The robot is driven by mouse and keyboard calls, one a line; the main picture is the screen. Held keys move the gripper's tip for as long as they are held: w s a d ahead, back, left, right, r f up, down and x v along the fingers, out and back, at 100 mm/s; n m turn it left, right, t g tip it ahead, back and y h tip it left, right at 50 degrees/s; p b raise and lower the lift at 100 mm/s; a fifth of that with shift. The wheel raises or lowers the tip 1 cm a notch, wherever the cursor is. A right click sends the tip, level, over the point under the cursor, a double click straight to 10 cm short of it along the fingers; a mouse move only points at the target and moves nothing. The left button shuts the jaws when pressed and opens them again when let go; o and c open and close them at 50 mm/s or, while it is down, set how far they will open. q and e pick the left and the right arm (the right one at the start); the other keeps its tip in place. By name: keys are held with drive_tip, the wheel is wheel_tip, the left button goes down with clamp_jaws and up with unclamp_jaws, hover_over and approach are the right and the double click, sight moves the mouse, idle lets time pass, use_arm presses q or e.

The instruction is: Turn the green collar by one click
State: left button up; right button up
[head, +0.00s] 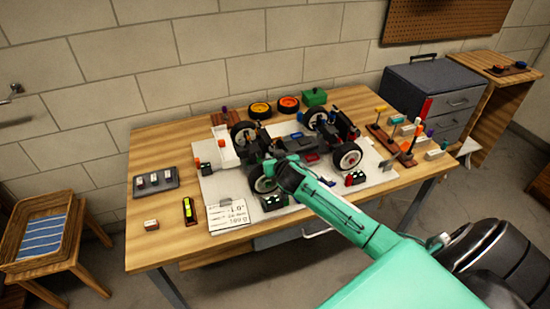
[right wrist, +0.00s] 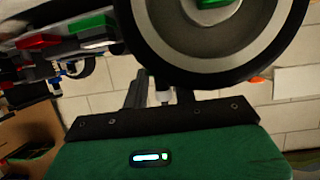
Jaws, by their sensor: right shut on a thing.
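The RC car (head: 290,145) stands on a pale board on the workbench. My right gripper (head: 274,168) is at the car's near-left wheel (head: 260,182). In the right wrist view this wheel (right wrist: 262,62) is large and close, with a black tyre, a pale ring and a green piece (right wrist: 203,4) at its hub. The fingers (right wrist: 160,92) reach up by the tyre's lower edge and are shut on a part that the wheel and fingers hide. A green part (right wrist: 88,26) and a red part sit on the car to the left. I cannot tell which is the collar. My left gripper is out of view.
The board (head: 222,187) also carries a paper sheet (head: 229,214) and small black boxes (head: 274,202). Orange-rimmed wheels (head: 260,109) and a green box (head: 314,97) are behind the car. A grey tray (head: 156,181) is at left, and small racks (head: 383,137) at right.

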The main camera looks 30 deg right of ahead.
drive_tip(key=shift+a+m+h, duration=0.15)
drive_tip(key=shift+m+h, duration=0.25)
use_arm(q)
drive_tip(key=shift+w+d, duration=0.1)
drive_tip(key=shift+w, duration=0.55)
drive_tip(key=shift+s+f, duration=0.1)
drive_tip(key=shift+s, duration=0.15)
use_arm(e)
drive_tip(key=o, duration=0.7)
drive_tip(key=shift+s, duration=0.1)
